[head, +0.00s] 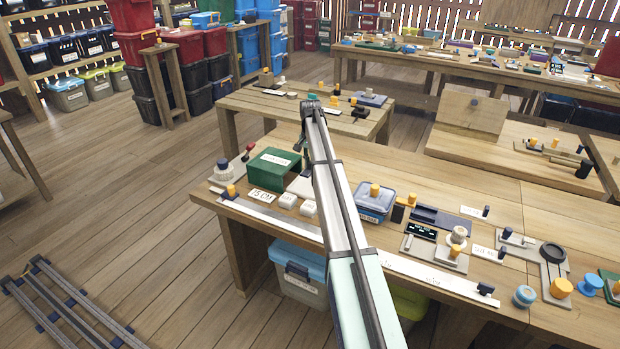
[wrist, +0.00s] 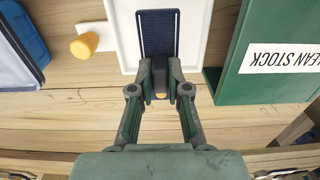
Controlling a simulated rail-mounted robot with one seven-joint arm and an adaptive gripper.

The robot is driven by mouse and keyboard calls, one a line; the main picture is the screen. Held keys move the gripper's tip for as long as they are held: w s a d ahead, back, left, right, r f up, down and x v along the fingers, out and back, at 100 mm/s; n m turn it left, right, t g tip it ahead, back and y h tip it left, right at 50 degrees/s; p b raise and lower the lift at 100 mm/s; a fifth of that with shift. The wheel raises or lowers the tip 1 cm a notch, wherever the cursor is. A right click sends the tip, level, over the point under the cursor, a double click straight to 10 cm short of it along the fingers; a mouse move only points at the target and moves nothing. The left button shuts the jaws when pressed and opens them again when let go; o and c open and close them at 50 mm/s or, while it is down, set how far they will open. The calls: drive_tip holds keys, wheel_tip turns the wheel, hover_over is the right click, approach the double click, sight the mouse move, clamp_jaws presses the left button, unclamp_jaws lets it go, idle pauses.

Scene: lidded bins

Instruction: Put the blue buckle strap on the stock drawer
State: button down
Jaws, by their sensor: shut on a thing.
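The blue buckle strap (wrist: 159,33) is a flat dark blue piece with a dark buckle end, upright in the wrist view. My gripper (wrist: 160,84) is shut on its near end. The strap overlaps a white tray (wrist: 120,30); I cannot tell whether it touches it. A green box labelled "CLEAN STOCK" (wrist: 238,85) stands just right of the tray, apart from my gripper. In the head view the green box (head: 270,172) is left of my arm and the white tray (head: 300,187) is mostly hidden behind it. The strap is not distinguishable there.
A blue lidded bin (head: 374,203) stands right of my arm; a blue container also shows at the wrist view's left edge (wrist: 24,45). An orange knob (wrist: 84,45) sits beside the tray. Small white blocks (head: 307,208) and a long white strip (head: 268,217) lie along the front edge.

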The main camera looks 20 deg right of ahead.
sight(310, 187)
drive_tip(key=shift+f+p, duration=0.6)
drive_tip(key=shift+f, duration=3.45)
drive_tip(key=shift+f, duration=0.15)
drive_tip(key=c, duration=1.1)
unclamp_jaws()
drive_tip(key=shift+c, duration=0.2)
wheel_tip(310, 187, up, 12)
drive_tip(key=b, duration=0.2)
drive_tip(key=shift+b, duration=0.35)
